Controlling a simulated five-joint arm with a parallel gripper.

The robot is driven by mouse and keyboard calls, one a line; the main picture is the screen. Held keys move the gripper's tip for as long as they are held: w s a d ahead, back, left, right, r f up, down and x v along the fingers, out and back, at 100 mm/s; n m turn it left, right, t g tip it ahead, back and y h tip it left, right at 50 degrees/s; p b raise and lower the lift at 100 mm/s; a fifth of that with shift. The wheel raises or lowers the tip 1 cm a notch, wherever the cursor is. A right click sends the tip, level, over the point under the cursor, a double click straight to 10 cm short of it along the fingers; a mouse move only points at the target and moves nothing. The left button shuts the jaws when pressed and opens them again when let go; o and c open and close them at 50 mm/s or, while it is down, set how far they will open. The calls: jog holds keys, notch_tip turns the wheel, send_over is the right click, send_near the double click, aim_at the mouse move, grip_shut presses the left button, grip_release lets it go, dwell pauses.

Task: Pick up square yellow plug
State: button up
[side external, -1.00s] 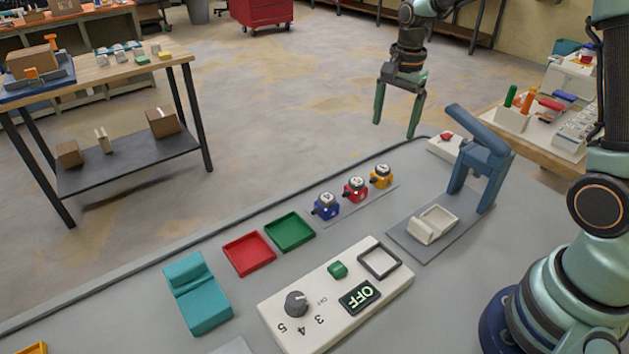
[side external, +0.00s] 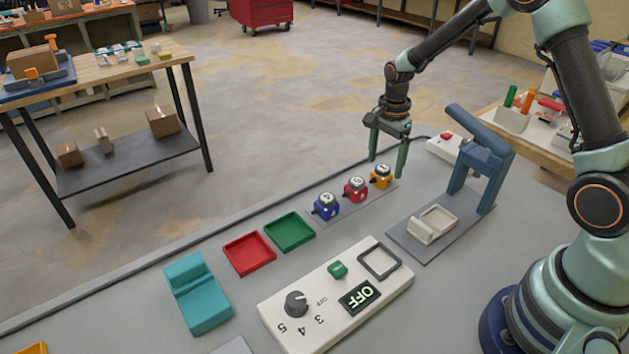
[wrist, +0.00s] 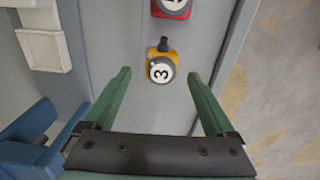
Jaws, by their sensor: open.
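The yellow plug (side external: 380,182) stands on a grey strip at the right end of a row of plugs. It has a squarish yellow body and a round pale top. In the wrist view the yellow plug (wrist: 161,70) shows the number 3 and lies between the fingertips, a little ahead of them. My gripper (side external: 387,166) is open and empty, its fingers pointing down close to the yellow plug. In the wrist view the gripper (wrist: 158,76) has a clear gap on both sides of the plug. I cannot tell the exact height of the fingertips.
The red plug (side external: 355,188) stands close beside the yellow one, with the blue plug (side external: 325,205) beyond it. A blue lever press (side external: 482,160) stands to the right. A white control box (side external: 335,295) and red and green trays lie nearer. The table edge is close behind.

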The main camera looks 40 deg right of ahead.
aim_at(383, 167)
jog(key=shift+w+a+f, duration=0.1)
jog(key=shift+a+f, duration=0.05)
jog(key=shift+f, duration=1.65)
grip_shut()
jog(key=shift+r, duration=0.1)
